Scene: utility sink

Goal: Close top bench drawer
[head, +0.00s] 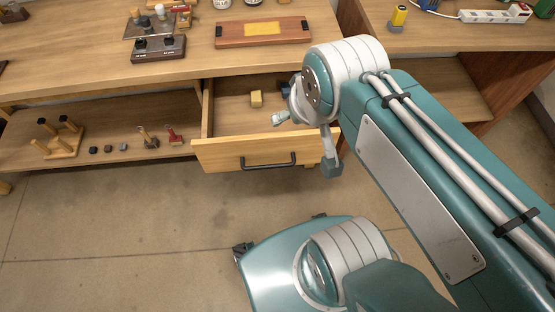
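The top bench drawer (258,154) is pulled out from under the wooden workbench, with its light wood front and dark bar handle (268,161) facing me. Inside it lies a small yellowish block (256,99); other contents on the right are partly hidden by my arm. My gripper (306,142) is over the right part of the drawer. Its two fingers are spread apart, one pad above the drawer's inside and the other by the right end of the drawer front. I see nothing between them. Whether a finger touches the drawer I cannot tell.
The bench top (190,65) holds a wooden tray (263,32) and a dark stand (159,48). A lower shelf (100,150) at left carries a peg rack (57,137) and several small items. A power strip (493,16) lies at the upper right. The floor before the drawer is clear.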

